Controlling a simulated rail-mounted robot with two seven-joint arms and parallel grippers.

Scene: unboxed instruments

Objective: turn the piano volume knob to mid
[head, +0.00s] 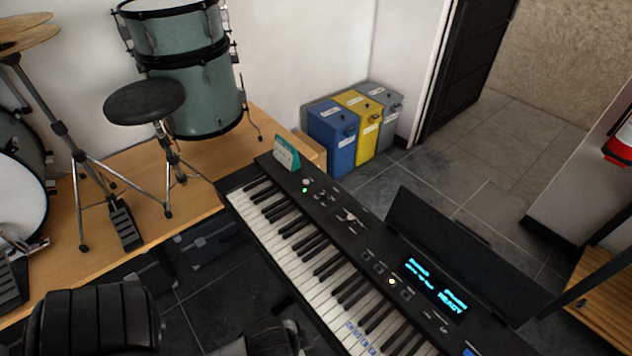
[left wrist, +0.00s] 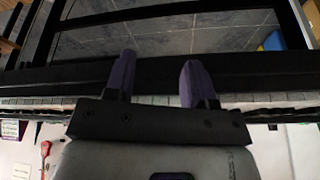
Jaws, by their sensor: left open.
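The black digital piano (head: 268,163) runs diagonally through the head view, with white and black keys along its left side. Its panel carries a lit blue display (head: 435,285) whose lower line seems to read READY, a green light (head: 305,190), and several small controls. I cannot tell which control is the volume knob or where it points. My left gripper (left wrist: 158,80) shows in the left wrist view, open and empty, two purple-padded fingers apart in front of a dark bar with a pale strip, probably the piano. My right gripper is not in view.
A small teal-and-white card (head: 286,153) stands on the piano's far end. A black music rest (head: 460,240) rises along its right side. Drums and a stool (head: 145,101) stand on a wooden platform at left. Blue, yellow and grey bins (head: 332,138) stand behind.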

